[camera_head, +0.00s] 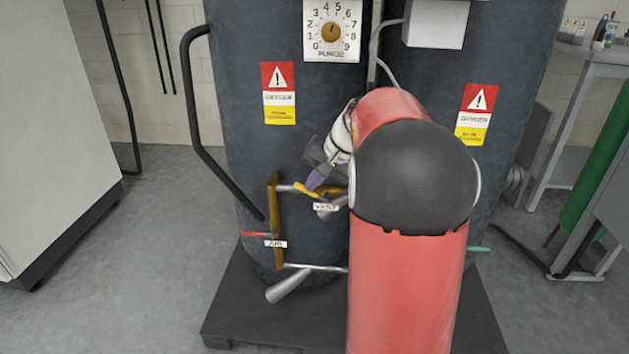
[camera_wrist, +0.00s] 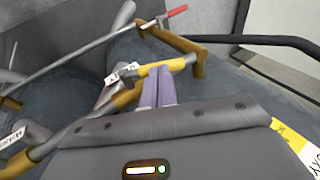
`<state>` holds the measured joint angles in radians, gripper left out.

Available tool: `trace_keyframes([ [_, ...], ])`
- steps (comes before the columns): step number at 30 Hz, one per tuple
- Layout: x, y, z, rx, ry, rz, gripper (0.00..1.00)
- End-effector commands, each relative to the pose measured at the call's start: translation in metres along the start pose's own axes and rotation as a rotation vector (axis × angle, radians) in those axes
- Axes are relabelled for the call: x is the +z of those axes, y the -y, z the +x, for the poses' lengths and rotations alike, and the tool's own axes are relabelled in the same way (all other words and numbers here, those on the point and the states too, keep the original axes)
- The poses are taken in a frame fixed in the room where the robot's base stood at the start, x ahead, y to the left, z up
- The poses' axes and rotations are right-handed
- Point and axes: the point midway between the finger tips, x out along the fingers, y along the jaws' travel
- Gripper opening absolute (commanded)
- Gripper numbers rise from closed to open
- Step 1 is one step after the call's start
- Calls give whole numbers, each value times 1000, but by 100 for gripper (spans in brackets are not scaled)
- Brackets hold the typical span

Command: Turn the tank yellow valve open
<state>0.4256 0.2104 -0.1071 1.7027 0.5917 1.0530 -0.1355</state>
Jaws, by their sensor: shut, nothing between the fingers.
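The yellow valve handle (camera_head: 305,190) sits on the piping at the front of the left dark tank (camera_head: 240,90). In the wrist view the yellow handle (camera_wrist: 146,71) lies along a pipe with brass-coloured fittings. My gripper (camera_head: 316,183) reaches down to the handle from the right. In the wrist view the purple fingers of my gripper (camera_wrist: 157,70) are together, with nothing seen between them. Their tips are right at the handle; I cannot tell whether they touch it. My arm hides part of the piping in the head view.
A brass-coloured pipe (camera_head: 275,215) and a red valve handle (camera_head: 255,234) are left of the yellow handle. A small white tag (camera_head: 326,207) hangs just below it. A black bent bar (camera_head: 200,130) runs down the tank's left. Floor (camera_head: 150,260) at the left is clear.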

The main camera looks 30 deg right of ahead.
Motion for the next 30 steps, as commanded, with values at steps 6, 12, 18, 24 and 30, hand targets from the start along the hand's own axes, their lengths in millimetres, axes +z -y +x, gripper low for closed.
trace_keyframes([
  [6, 0, 2, 2, 0, 0, 0, 0],
  [12, 1, 3, 4, 0, 1, 0, 0],
  [18, 2, 5, 8, -1, 1, 0, 0],
  [24, 3, 8, 16, -1, 1, -2, 0],
  [30, 5, 11, 24, 0, 1, -1, 0],
])
